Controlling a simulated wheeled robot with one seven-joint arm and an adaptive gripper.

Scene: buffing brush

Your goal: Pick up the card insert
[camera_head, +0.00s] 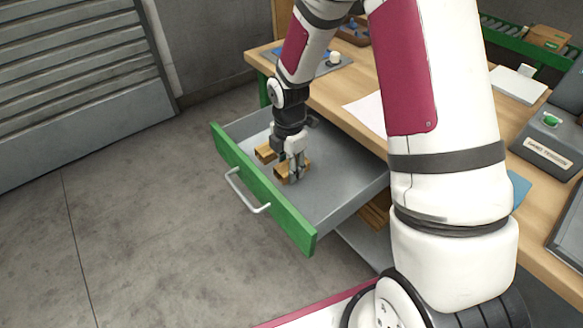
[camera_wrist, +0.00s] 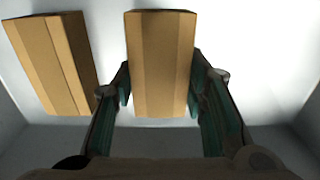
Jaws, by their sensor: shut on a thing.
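A tan, box-like cardboard piece, which I take for the card insert (camera_wrist: 160,62), sits between my two fingers in the wrist view. My gripper (camera_wrist: 162,92) is shut on it, with one finger at each side. In the head view, my gripper (camera_head: 296,176) points down into the open drawer, and the held card insert (camera_head: 282,174) shows partly behind the fingers. A second similar tan piece (camera_wrist: 52,64) lies to the left, apart from the fingers; it also shows in the head view (camera_head: 265,153). I cannot tell whether the held piece still touches the drawer floor.
The grey drawer (camera_head: 345,192) is pulled out, with a green front (camera_head: 262,192) and a metal handle (camera_head: 245,195). The wooden workbench (camera_head: 345,88) above holds a white sheet (camera_head: 366,108) and a labelled grey device (camera_head: 548,145). The drawer's right part is bare.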

